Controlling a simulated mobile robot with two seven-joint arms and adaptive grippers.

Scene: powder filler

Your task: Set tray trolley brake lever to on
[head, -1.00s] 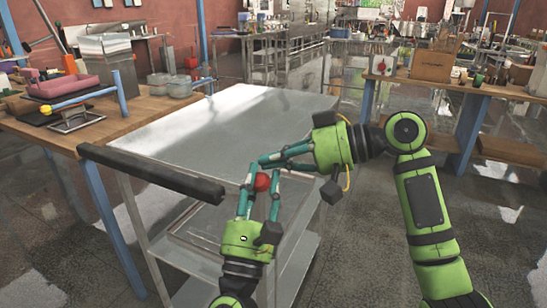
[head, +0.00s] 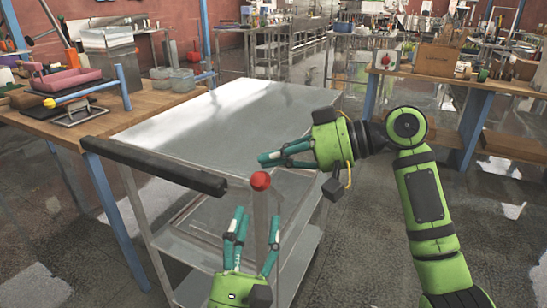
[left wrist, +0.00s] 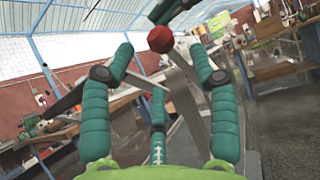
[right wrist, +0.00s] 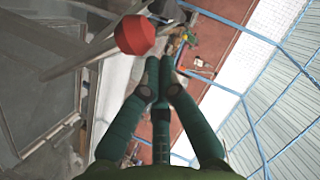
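The metal tray trolley (head: 215,125) stands in the middle of the head view, with a black handle bar (head: 150,165) on its near side. A red ball knob (head: 260,181) sits at the trolley's near right corner, above a grey upright bar. The knob also shows in the left wrist view (left wrist: 160,39) and right wrist view (right wrist: 134,35). My left gripper (head: 254,225) is open and empty below the knob, apart from it. My right gripper (head: 268,159) is shut and empty, just above and beside the knob. Whether it touches the knob is unclear.
Another wooden bench (head: 440,82) stands at right. The wet floor (head: 370,240) between trolley and right bench is free apart from my right arm.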

